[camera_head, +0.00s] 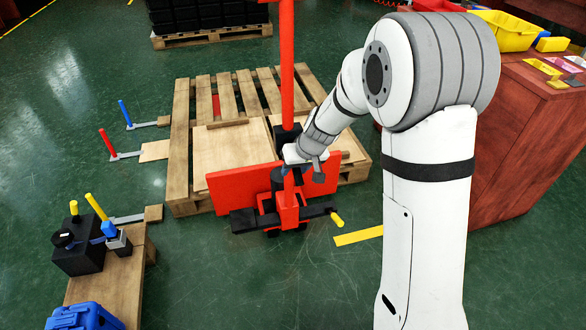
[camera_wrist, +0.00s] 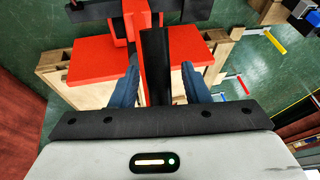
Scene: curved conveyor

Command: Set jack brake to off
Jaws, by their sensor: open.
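The red jack (camera_head: 289,212) stands at the front edge of a wooden pallet, with a tall red post (camera_head: 287,60) and a red plate (camera_head: 240,188). A black bar crosses its front, with a yellow-tipped handle (camera_head: 337,219) at the right end. Which part is the brake I cannot tell for sure. My gripper (camera_head: 302,173) is open, pointing down by the post just above the jack body. In the wrist view its blue fingers (camera_wrist: 160,84) lie on either side of a black upright bar (camera_wrist: 156,60); contact cannot be told.
The wooden pallet (camera_head: 180,150) lies behind the jack. A wooden bench (camera_head: 135,270) with levers and a blue bin (camera_head: 82,317) stands at lower left. Red and blue levers (camera_head: 108,142) stand left of the pallet. A brown cabinet (camera_head: 525,140) is at right. Green floor in front is clear.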

